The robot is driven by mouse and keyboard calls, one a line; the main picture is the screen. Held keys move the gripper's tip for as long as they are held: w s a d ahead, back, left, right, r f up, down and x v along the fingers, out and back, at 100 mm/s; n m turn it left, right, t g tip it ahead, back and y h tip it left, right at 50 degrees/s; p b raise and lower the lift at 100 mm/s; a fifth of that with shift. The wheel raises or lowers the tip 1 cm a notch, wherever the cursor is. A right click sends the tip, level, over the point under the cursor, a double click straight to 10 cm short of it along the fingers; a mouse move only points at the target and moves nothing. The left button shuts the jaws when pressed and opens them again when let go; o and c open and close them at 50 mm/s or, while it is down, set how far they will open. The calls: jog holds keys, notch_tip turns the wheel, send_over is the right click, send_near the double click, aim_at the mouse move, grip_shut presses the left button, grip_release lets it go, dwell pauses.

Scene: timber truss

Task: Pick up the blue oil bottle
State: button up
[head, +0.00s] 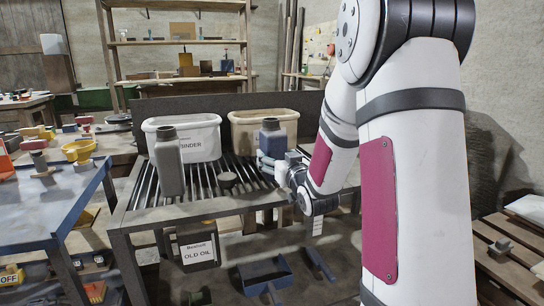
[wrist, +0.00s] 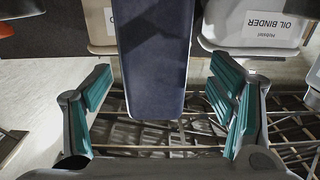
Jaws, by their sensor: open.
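The blue oil bottle (head: 271,138), dark blue with a dark cap, stands at the right part of the slatted rack, in front of the beige bin. My gripper (head: 273,163) is at its lower part in the head view, which partly hides it. In the wrist view the blue bottle (wrist: 155,65) lies between the two teal-padded fingers of my gripper (wrist: 161,75). The fingers are open, with a visible gap on both sides of the bottle. The bottle's top is out of the wrist view.
A grey bottle (head: 168,163) stands at the rack's left front. A white binder bin (head: 199,146) and a beige bin (head: 245,124) stand behind. A blue table (head: 45,207) is at left.

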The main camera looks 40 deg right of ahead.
jog(key=shift+d+b+x, duration=0.15)
jog(key=shift+b+x, duration=0.15)
jog(key=shift+x, duration=1.15)
jog(key=shift+d+b+x, duration=0.1)
jog(key=shift+b+x, duration=0.2)
jog(key=shift+x, duration=1.15)
jog(key=shift+s+r, duration=0.1)
jog(key=shift+s, duration=0.05)
jog(key=c, duration=1.4)
